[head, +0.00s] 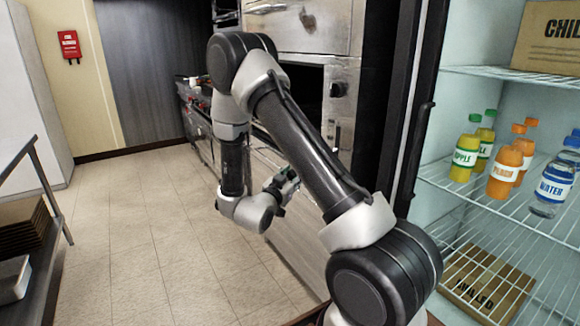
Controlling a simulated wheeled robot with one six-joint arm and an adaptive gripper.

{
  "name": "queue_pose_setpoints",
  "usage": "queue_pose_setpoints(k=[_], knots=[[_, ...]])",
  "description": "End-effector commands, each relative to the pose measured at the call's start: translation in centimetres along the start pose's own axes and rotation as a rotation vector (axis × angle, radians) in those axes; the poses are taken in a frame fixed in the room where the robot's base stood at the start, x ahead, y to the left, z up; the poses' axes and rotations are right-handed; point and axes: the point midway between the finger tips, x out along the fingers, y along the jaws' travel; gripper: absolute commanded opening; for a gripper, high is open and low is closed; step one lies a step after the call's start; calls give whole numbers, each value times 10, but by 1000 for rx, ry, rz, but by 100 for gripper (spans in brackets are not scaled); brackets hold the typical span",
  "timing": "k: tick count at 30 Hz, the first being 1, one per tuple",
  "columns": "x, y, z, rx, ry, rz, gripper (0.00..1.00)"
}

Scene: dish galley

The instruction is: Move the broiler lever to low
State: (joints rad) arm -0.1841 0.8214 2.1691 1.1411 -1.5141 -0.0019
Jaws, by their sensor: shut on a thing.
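The broiler (300,28) is the steel unit in the middle of the head view, with a dark open cavity behind my arm. The forearm hides the grip itself, and the lever's setting cannot be read. A narrow dark upright piece (337,134) shows on the steel front to the right of the forearm. I cannot tell whether it is part of the lever.
A dark knob (339,89) is on the steel front. An open fridge (480,70) with bottles stands close on the right. A rack with brown trays (25,225) is on the left. A range (197,120) stands behind. The tiled floor (130,240) at left centre is clear.

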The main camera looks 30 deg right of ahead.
Motion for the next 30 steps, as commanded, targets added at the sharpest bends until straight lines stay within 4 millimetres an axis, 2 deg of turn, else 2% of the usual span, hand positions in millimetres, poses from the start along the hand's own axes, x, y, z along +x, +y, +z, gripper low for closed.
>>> queue_pose_setpoints(k=[1,9,10,13,24,26,30], knots=[[1,1,6,-3,-10,0,0],[1,2,8,-7,-14,0,0],[1,3,8,-7,-14,1,39],[1,2,7,-7,-13,1,57],[-2,1,5,-4,-8,0,58],[-8,1,5,-5,-8,-1,58],[-32,0,5,-7,-10,-5,58]])
